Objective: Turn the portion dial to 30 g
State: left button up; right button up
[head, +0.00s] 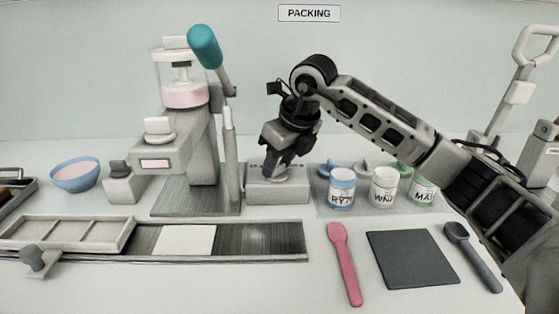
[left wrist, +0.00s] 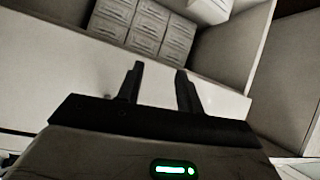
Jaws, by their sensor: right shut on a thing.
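The portion dial (head: 275,177) sits on top of a low grey box (head: 278,195) beside the mill's base plate. My right gripper (head: 277,167) reaches down over the box from the right and is shut on the dial. The jaws hide much of the dial, and the small marks on the box top are too small to read, so the setting cannot be told. My left gripper (left wrist: 158,82) shows only in the left wrist view, with its two fingers apart and nothing between them.
The cream mill (head: 186,110) with its teal-handled lever (head: 205,47) stands left of the box. Lidded jars (head: 342,188) stand close on its right. A tray rail (head: 270,240), a pink spatula (head: 344,262) and a dark mat (head: 411,258) lie in front.

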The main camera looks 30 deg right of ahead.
jog(key=o, duration=1)
jog(key=v, duration=1.6)
